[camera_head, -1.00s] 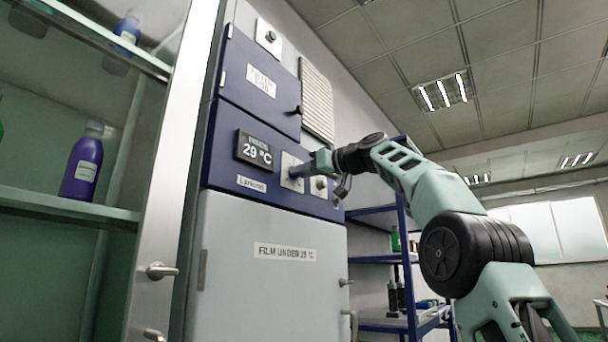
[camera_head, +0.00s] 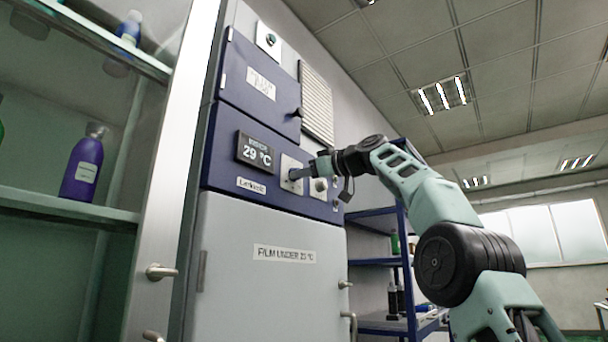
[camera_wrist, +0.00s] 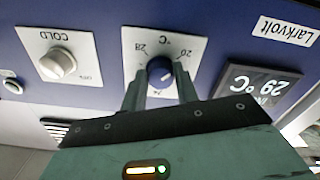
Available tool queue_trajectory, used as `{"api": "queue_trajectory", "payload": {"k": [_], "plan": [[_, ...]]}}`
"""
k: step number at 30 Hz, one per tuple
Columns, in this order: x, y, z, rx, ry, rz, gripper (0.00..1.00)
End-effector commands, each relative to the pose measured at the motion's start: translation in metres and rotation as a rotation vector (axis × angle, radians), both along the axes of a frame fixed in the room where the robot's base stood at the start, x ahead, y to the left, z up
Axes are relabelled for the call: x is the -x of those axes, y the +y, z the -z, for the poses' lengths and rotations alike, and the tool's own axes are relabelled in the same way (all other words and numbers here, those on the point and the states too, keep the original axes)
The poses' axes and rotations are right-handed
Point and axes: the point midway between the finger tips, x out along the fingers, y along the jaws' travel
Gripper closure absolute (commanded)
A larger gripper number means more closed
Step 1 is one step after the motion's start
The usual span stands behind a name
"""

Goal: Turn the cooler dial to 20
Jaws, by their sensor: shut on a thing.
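The cooler dial (camera_wrist: 160,70) is a dark blue round knob on a white plate (camera_wrist: 131,40) marked °C, with 28 and 20 on either side in the upside-down wrist view. My gripper (camera_wrist: 161,86) has its two fingers on opposite sides of the knob, shut on it. I cannot clearly tell where the knob's pointer stands. The cooler's display (camera_head: 255,150) reads 29 °C; it also shows in the wrist view (camera_wrist: 252,88).
A white knob (camera_wrist: 58,64) labelled COLD sits beside the dial. The cooler door (camera_head: 270,290) carries a sign about film. A glass-shelved cabinet with a purple bottle (camera_head: 83,165) stands at left. A blue shelf rack (camera_head: 375,262) stands behind my arm.

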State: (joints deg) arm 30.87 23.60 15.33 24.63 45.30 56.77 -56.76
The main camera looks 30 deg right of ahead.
Motion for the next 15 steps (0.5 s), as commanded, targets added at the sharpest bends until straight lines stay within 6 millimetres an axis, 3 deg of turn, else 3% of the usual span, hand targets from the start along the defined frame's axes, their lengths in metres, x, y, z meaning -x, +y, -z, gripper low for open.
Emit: {"api": "queue_trajectory", "payload": {"k": [1, 2, 4, 15], "plan": [[-0.0012, -0.0004, 0.0026, 0.002, 0.006, -0.001, 0.93], [-0.0011, -0.0005, 0.0026, 0.002, 0.006, -0.001, 0.67], [-0.0011, -0.0005, 0.0023, 0.001, 0.005, 0.000, 0.48], [0.0040, -0.0020, 0.0013, 0.000, 0.001, 0.001, 0.48]]}}
